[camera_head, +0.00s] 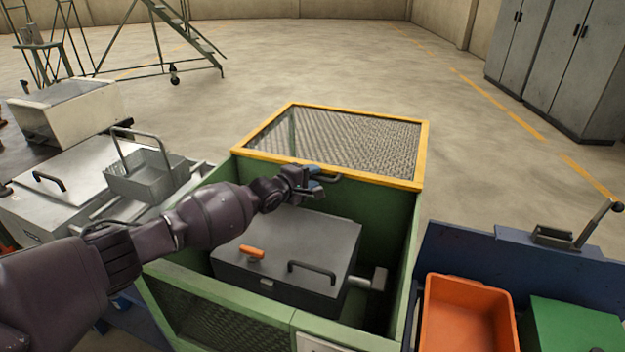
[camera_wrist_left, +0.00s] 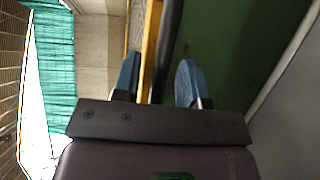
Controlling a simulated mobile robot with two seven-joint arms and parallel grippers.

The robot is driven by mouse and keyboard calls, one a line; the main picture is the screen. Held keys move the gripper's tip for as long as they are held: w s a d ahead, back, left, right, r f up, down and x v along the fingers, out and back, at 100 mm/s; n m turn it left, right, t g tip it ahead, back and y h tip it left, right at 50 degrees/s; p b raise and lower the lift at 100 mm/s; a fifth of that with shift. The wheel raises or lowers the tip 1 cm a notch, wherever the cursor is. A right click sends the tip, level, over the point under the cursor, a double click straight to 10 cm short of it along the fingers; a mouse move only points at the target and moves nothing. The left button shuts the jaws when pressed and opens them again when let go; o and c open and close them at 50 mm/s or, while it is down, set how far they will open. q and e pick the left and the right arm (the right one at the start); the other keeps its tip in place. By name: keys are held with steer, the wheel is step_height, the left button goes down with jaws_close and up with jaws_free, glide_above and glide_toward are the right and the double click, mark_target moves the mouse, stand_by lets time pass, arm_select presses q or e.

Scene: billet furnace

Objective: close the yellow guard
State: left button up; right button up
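The yellow guard (camera_head: 385,180) is a yellow-framed wire-mesh panel at the back of the green enclosure (camera_head: 400,240). The front of the enclosure is uncovered, and a dark grey box (camera_head: 290,240) shows inside. A dark handle (camera_head: 332,178) is on the guard's front edge. My left gripper (camera_head: 314,181) is at this handle. In the left wrist view, its blue fingers (camera_wrist_left: 158,82) are spread apart. The dark handle bar (camera_wrist_left: 167,45) and the yellow frame edge (camera_wrist_left: 149,40) run between or just beyond them; contact cannot be told. My right gripper is not in view.
The grey box has an orange grip (camera_head: 252,252) and a black handle (camera_head: 312,270). A metal basket (camera_head: 150,178) stands on a bench at left. An orange bin (camera_head: 465,315) and a green box (camera_head: 572,325) are at right. Floor behind the guard is clear.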

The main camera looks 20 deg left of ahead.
arm_select(q)
steer(key=shift+c, duration=0.3)
jaws_close()
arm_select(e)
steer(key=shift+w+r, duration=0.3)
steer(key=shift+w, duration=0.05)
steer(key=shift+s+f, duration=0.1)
